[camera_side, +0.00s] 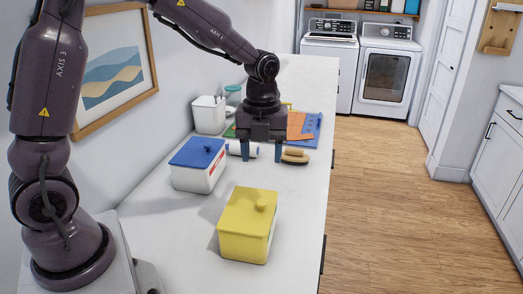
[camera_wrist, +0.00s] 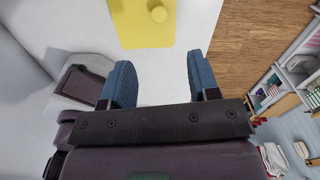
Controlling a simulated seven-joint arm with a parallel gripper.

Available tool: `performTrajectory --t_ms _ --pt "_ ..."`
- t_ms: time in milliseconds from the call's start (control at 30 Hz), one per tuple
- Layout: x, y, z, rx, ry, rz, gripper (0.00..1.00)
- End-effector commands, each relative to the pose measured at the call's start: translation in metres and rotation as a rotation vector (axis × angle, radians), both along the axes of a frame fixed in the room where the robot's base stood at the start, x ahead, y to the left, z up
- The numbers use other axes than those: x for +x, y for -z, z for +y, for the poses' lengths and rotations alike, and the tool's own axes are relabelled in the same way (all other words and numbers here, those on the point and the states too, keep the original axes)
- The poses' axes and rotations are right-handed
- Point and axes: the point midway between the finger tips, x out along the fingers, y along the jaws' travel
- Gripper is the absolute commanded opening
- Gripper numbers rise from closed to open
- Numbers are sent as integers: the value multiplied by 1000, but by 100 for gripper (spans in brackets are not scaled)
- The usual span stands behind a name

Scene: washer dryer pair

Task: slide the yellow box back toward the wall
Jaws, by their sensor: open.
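The yellow box (camera_side: 240,230) stands upright on the white counter, near its front end in the side view, with a round knob on its lid. It sits apart from the wall (camera_side: 165,100) on the left. In the wrist view the top of the yellow box (camera_wrist: 135,28) shows at the upper edge, partly cut off. My gripper (camera_side: 261,164) points down over the counter, beyond the yellow box and apart from it. Its blue fingers are spread with nothing between them; they also show in the wrist view (camera_wrist: 158,65).
A blue-lidded white box (camera_side: 197,165) stands close behind and left of the yellow box. A brush (camera_side: 295,157), a white roll (camera_side: 236,149), a white canister (camera_side: 209,115) and a blue mat (camera_side: 312,125) lie farther back. The counter's right edge drops to the floor.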

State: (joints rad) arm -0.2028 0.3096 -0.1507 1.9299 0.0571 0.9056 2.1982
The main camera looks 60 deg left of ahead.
Motion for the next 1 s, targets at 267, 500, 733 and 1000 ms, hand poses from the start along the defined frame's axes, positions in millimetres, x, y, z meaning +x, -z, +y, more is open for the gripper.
performTrajectory --t_ms 267,500,733,1000 --pt "-1 0 0 1 139 1 55" --pt "-1 0 0 1 138 1 55" --pt "-1 15 0 0 137 4 55" --pt "-1 66 0 0 137 7 55"
